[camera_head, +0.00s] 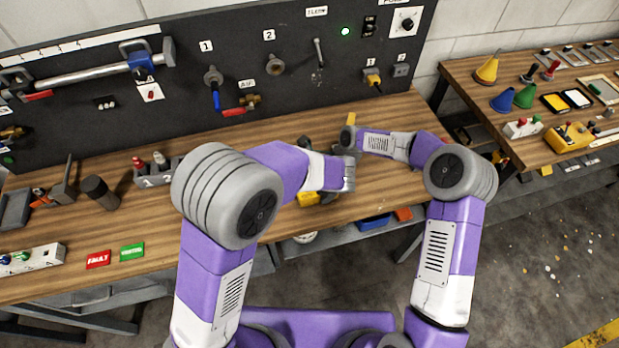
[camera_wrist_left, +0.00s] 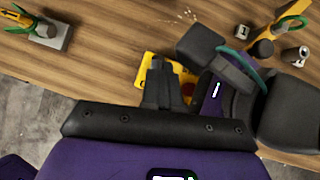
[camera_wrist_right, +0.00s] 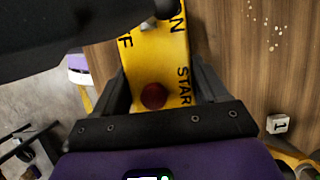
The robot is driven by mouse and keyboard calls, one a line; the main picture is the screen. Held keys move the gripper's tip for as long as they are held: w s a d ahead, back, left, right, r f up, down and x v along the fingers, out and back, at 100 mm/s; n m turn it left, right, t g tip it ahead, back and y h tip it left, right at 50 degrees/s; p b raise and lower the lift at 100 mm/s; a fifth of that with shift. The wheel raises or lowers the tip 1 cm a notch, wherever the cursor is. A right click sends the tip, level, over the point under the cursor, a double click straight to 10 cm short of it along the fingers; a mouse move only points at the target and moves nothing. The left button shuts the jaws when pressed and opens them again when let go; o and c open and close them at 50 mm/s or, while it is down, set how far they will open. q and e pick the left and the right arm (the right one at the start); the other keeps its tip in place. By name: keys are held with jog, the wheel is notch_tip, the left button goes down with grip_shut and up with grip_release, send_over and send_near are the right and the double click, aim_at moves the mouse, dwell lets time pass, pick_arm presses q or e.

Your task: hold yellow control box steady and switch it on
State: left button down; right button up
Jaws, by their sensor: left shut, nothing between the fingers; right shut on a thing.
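The yellow control box (camera_wrist_right: 158,60) carries a red button (camera_wrist_right: 153,96), the word START, partly hidden ON and OFF lettering, and a small grey toggle (camera_wrist_right: 148,24). In the head view my arms mostly hide the box (camera_head: 307,198); it also shows in the left wrist view (camera_wrist_left: 146,72). My right gripper (camera_wrist_right: 163,78) is shut on the box, one finger along each side. My left gripper (camera_wrist_left: 158,68) is shut and empty, over the box. Its dark tip shows beside the toggle in the right wrist view; I cannot tell whether they touch.
The wooden bench (camera_head: 60,275) stands before a dark tool panel (camera_head: 120,105). Left on it are a numbered grey block (camera_head: 155,176), a dark cylinder (camera_head: 99,191) and red and green cards. A side table (camera_head: 470,85) at right holds cones and another yellow box (camera_head: 570,137).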

pick_arm(q)
jog(key=shift+s+d+r, duration=0.25)
jog(key=shift+s+r, duration=0.05)
jog(key=shift+r, duration=0.05)
jog(key=s+d+r, duration=0.3)
jog(key=r, duration=0.8)
jog(key=shift+r, duration=0.25)
pick_arm(e)
jog(key=o, duration=1.5)
